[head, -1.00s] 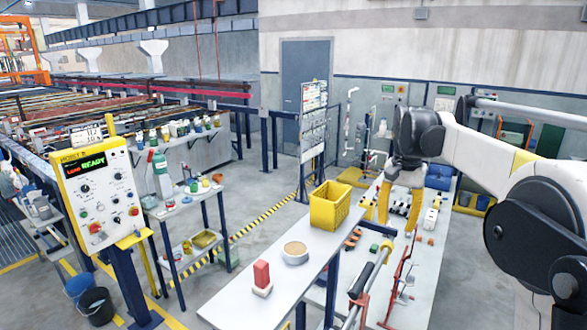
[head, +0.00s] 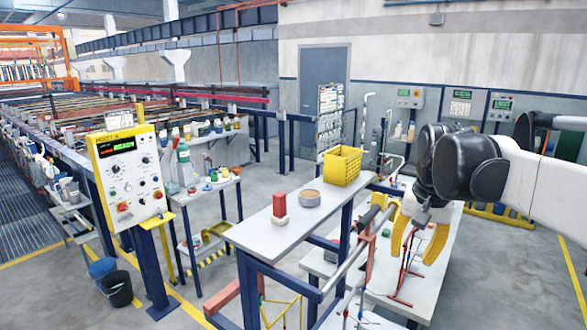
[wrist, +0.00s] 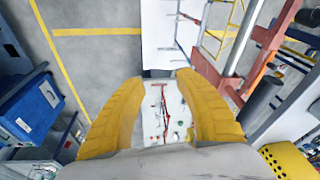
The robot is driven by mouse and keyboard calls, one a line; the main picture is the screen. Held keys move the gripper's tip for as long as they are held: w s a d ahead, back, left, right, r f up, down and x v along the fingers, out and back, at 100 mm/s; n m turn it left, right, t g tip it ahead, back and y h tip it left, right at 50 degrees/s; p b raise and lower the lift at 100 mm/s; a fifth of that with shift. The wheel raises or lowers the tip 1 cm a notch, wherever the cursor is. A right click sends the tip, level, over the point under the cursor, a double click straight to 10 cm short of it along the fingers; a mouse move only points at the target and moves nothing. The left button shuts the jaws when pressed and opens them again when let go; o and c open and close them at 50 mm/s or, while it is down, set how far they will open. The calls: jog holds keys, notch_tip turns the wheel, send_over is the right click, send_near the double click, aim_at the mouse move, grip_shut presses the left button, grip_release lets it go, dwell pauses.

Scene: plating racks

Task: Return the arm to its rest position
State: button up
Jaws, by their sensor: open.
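My gripper (head: 419,240) hangs at the right of the head view, its two yellow fingers pointing down. The fingers are apart with nothing between them. In the wrist view my gripper (wrist: 160,85) shows both yellow fingers spread, with a white table top and red rods far below the gap. My arm reaches in from the right edge of the head view. The fingers hang over the white low table (head: 440,285), apart from it.
A yellow control panel (head: 127,177) stands at left.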

jog(key=s+a+f+n+t+b, duration=0.1)
jog(key=s+a+f+b, duration=0.1)
jog(key=s+f+b, duration=0.3)
jog(key=s+a+f+n+t+b, duration=0.2)
jog(key=s+f+b, duration=0.4)
jog(key=f, duration=0.8)
jog(key=s+a+f+n+t+b, duration=0.1)
jog(key=s+a+f+b, duration=0.1)
jog(key=s+f+b, duration=0.4)
notch_tip(320, 180, down, 4)
jog(key=shift+s+f+n+t, duration=0.1)
jog(key=shift+s+n+t, duration=0.2)
jog(key=shift+s, duration=0.1)
